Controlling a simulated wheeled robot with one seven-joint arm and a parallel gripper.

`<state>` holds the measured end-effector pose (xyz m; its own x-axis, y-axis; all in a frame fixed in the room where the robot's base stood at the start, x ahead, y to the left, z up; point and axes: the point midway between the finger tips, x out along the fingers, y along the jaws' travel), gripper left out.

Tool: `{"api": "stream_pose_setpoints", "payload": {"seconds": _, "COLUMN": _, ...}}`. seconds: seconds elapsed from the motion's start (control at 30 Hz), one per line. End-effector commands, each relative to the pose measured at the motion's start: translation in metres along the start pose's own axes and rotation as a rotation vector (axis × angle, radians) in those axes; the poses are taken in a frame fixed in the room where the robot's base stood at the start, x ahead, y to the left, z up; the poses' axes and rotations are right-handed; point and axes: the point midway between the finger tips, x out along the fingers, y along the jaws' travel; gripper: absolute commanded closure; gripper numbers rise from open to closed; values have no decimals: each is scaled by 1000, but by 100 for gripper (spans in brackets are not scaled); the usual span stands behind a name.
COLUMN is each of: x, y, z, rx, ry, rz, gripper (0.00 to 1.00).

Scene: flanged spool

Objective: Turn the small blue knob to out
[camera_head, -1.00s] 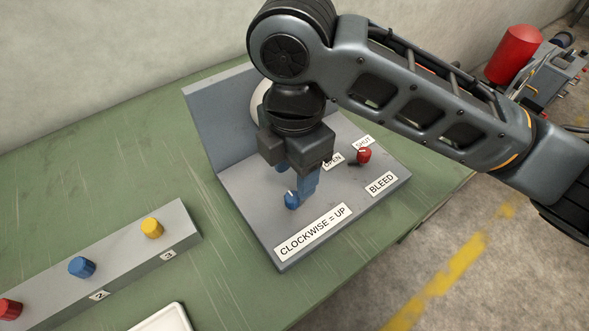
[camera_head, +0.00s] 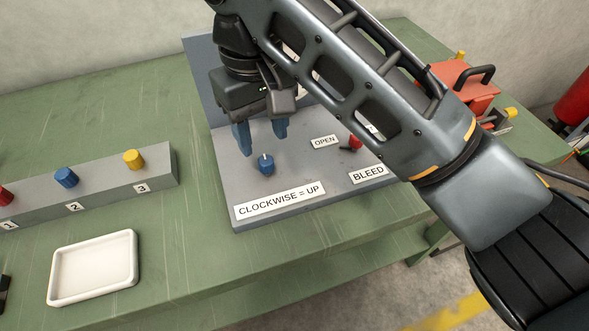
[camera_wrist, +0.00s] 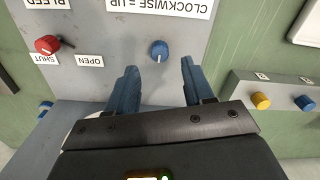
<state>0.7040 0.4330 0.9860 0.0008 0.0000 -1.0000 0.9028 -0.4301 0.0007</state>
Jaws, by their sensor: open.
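The small blue knob (camera_head: 265,165) stands on the grey panel (camera_head: 232,190), behind the "CLOCKWISE = UP" label (camera_head: 280,201). A pale pointer line shows on its top. My gripper (camera_head: 263,142) points down, open and empty, above and behind the knob. In the wrist view the knob (camera_wrist: 159,49) lies beyond the two blue fingertips (camera_wrist: 159,68), centred between them and apart from both. No "out" marking can be read in these frames.
A red knob (camera_head: 355,142) sits to the right near the "OPEN" (camera_head: 325,142) and "BLEED" (camera_head: 368,174) labels, partly behind my arm. A grey block (camera_head: 110,197) with red, blue and yellow knobs and a white tray (camera_head: 134,262) are at left.

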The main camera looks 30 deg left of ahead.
Motion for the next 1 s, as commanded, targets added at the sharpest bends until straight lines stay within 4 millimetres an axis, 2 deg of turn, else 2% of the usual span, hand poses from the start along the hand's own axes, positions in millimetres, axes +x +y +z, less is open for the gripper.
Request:
{"api": "stream_pose_setpoints", "payload": {"seconds": 0.5, "x": 67, "y": 0, "z": 1, "rx": 1, "ry": -2, "rz": -1, "gripper": 48}}
{"api": "stream_pose_setpoints", "payload": {"seconds": 0.67, "x": 75, "y": 0, "z": 1, "rx": 1, "ry": -1, "rz": 0, "gripper": 48}}
{"api": "stream_pose_setpoints", "payload": {"seconds": 0.9, "x": 76, "y": 0, "z": 1, "rx": 0, "ry": 0, "rz": 0, "gripper": 48}}
{"api": "stream_pose_setpoints", "payload": {"seconds": 1.0, "x": 76, "y": 0, "z": 1, "rx": 0, "ry": 0, "rz": 0, "gripper": 57}}
